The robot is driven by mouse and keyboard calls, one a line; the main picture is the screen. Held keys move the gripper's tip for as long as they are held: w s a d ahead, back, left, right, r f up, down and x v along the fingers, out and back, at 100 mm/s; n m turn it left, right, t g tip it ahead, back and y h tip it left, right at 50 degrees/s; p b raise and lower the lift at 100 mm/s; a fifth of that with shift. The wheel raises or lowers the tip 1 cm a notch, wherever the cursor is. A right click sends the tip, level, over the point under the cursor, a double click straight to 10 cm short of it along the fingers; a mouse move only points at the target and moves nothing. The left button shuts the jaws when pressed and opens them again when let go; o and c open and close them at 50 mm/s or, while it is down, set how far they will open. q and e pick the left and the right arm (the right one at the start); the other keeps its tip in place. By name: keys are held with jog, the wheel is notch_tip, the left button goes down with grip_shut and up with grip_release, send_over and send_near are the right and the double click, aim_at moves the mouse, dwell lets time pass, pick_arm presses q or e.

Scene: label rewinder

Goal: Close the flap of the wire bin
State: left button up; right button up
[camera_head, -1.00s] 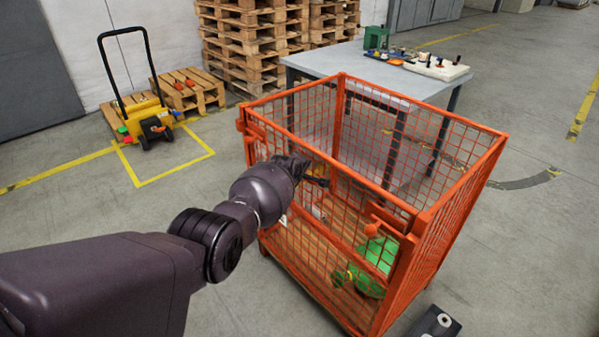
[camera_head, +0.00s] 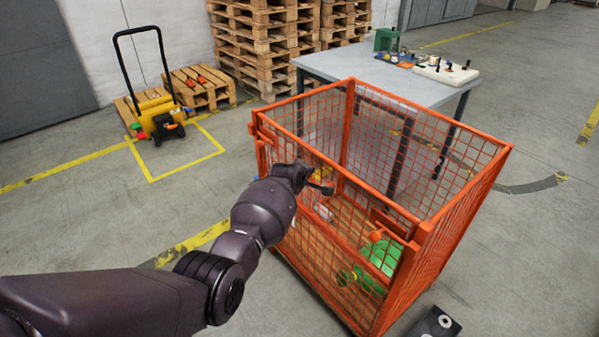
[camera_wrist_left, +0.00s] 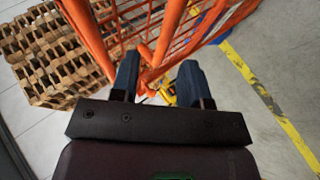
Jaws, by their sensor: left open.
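The orange wire bin (camera_head: 432,222) stands on the floor right of centre, open at the top. Its front upper side has a rail with an orange catch near the right corner (camera_head: 392,222) and another fitting at the left corner. I cannot tell clearly how far the flap stands open. My left gripper (camera_head: 322,180) is at the front side of the bin, nearer its left corner, partly hidden by my wrist. In the left wrist view its fingers (camera_wrist_left: 158,82) are apart, with orange bars (camera_wrist_left: 168,35) beyond and between them. My right gripper is not in view.
Inside the bin are a green object (camera_head: 382,255) and a small white one. A grey table (camera_head: 345,66) with small items stands behind it. Pallets (camera_head: 262,45) and a yellow cart (camera_head: 158,118) are at the back left. A dark object (camera_head: 435,324) lies at the bin's front right.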

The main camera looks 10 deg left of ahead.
pick_arm(q)
jog(key=p+v, duration=0.1)
jog(key=v, duration=0.3)
jog(key=shift+s, duration=0.1)
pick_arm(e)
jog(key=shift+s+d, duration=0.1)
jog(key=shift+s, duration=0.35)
pick_arm(q)
notch_tip(320, 180, up, 10)
jog(key=w+m+t, duration=0.1)
jog(key=m+t, duration=0.3)
jog(key=m, duration=0.3)
jog(key=s+a+m+t, duration=0.1)
jog(key=s+a+m, duration=0.2)
jog(key=s+a, duration=0.3)
jog(key=s+a+f+m+g, duration=0.1)
jog(key=s+f, duration=0.5)
jog(key=s, duration=0.6)
jog(key=s+a+f+m+g+y, duration=0.1)
jog(key=s+a+f, duration=0.1)
jog(key=s+f, duration=0.5)
jog(key=s+a+f+m+g, duration=0.1)
jog(key=s+f, duration=0.5)
jog(key=s, duration=1.2)
jog(key=shift+s+a+f+g+y+b, duration=0.3)
jog(key=shift+s+a+y+b, duration=0.1)
jog(key=shift+a, duration=0.45)
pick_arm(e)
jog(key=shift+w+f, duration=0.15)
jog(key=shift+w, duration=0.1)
